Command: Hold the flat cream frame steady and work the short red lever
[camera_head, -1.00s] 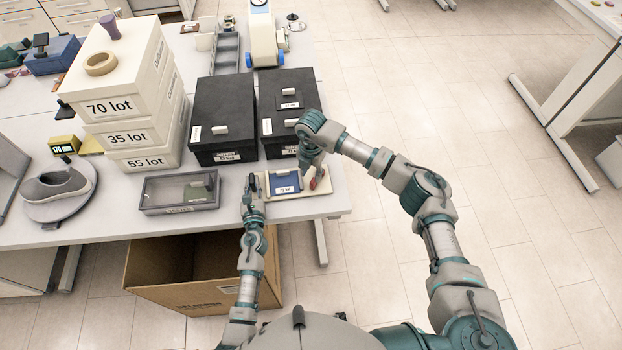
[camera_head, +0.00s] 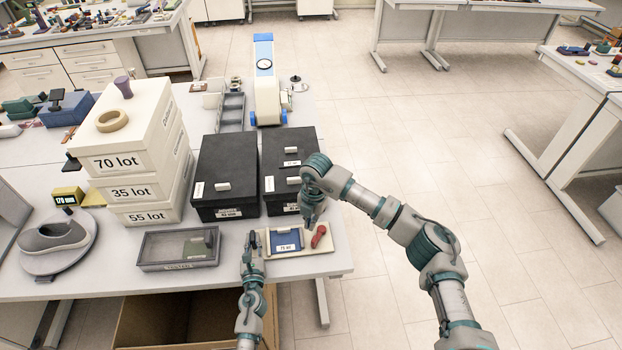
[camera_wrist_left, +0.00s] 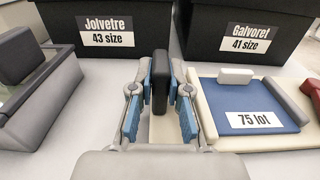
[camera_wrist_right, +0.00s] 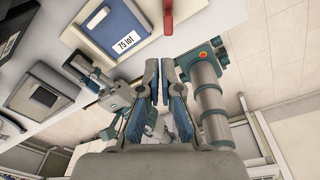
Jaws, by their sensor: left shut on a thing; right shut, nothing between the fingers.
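The flat cream frame (camera_head: 290,252) lies near the table's front edge, with a blue panel (camera_head: 286,240) marked "75 lot" in it. The short red lever (camera_head: 319,237) is at the frame's right end; part of it shows at the top of the right wrist view (camera_wrist_right: 168,16). My left gripper (camera_head: 252,246) is shut on a dark upright grip (camera_wrist_left: 160,82) at the frame's left end. My right gripper (camera_head: 308,224) is shut and empty, just behind and left of the lever. In the right wrist view its closed fingertips (camera_wrist_right: 167,66) are apart from the lever.
Two black boxes (camera_head: 225,172) (camera_head: 289,160) stand behind the frame. A grey tray with a clear lid (camera_head: 178,248) is to its left, beside stacked cream boxes (camera_head: 140,165). An open carton (camera_head: 130,325) is below the table edge. The tabletop right of the lever is clear.

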